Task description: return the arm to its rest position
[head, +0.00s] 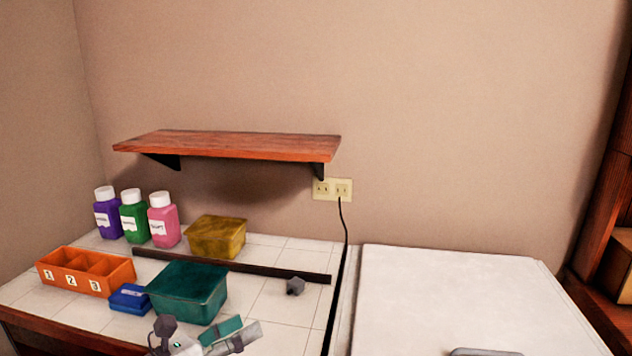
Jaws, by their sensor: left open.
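My left gripper (208,336) shows at the bottom edge of the head view, in front of the teal box (188,291). It is open, and most of its arm is out of the frame. A small teal piece (222,330) shows among the gripper parts; I cannot tell whether it lies behind them or touches them. My right gripper is not in view.
An orange numbered tray (128,277), blue box (130,298), yellow box (217,237) and purple, green and pink bottles (163,221) stand on the tiled counter. A dark grey block (295,287) lies near a dark strip (230,265). A wooden shelf (230,145) hangs above.

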